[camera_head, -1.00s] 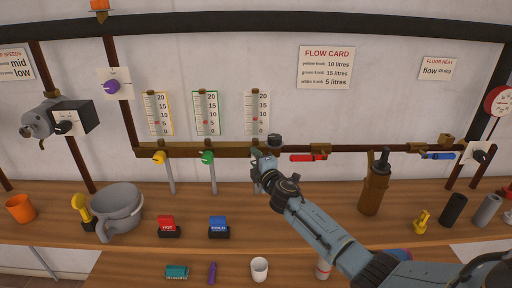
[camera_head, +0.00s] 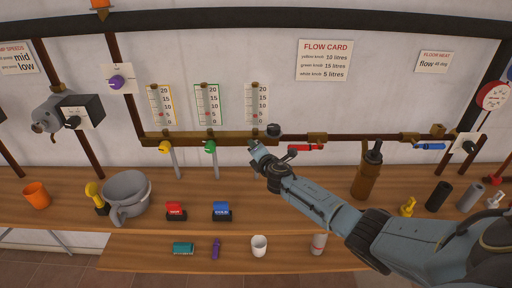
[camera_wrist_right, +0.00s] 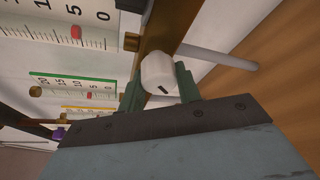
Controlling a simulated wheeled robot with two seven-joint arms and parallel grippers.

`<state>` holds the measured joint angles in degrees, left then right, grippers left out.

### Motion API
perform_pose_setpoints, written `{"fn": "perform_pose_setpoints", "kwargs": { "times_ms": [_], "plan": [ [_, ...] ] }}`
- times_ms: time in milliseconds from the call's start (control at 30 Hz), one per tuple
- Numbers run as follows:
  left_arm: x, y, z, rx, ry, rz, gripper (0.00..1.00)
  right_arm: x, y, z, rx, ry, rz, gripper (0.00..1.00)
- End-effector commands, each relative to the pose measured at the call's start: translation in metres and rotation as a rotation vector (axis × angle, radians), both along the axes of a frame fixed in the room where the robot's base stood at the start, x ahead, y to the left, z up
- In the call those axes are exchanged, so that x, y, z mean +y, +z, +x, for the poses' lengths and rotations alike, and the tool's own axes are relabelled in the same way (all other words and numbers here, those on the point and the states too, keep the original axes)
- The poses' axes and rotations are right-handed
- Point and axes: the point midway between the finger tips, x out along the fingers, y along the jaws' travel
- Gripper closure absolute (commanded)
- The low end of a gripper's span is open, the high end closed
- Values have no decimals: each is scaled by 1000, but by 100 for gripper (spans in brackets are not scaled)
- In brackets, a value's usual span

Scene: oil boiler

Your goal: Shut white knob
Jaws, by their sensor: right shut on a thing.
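The white knob (camera_wrist_right: 159,74) shows in the right wrist view, on the brass pipe, with a short dark mark on its face. My right gripper (camera_wrist_right: 158,88) is shut on it, one green finger on each side. In the head view my right gripper (camera_head: 257,148) is at the pipe below the white-framed gauge (camera_head: 256,104) and hides the knob. The yellow knob (camera_head: 165,147) and green knob (camera_head: 210,146) sit to the left on the same pipe (camera_head: 188,138). My left gripper is not in view.
A red lever (camera_head: 306,148) and a brown bottle (camera_head: 367,172) are right of my gripper. The shelf (camera_head: 290,212) below holds a grey pot (camera_head: 124,190), a red block (camera_head: 176,211) and a blue block (camera_head: 221,211). A flow card (camera_head: 325,60) hangs above.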

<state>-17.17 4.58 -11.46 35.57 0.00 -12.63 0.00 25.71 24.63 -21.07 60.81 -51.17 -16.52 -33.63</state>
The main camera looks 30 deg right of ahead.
Motion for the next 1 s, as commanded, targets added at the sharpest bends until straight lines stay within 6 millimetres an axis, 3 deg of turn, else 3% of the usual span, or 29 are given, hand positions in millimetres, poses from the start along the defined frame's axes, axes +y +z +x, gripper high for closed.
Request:
{"fn": "perform_pose_setpoints", "kwargs": {
  "times_ms": [333,367,500,833,1000],
  "plan": [
    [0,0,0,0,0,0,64,0,-1,0,3,2,-5,89],
    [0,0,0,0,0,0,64,0,-1,0,3,2,-5,64],
    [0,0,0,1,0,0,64,0,-1,0,2,1,-5,46],
    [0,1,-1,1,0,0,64,0,0,-2,1,0,-3,45],
    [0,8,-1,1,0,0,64,2,3,-14,2,2,-5,45]
  ]
}}
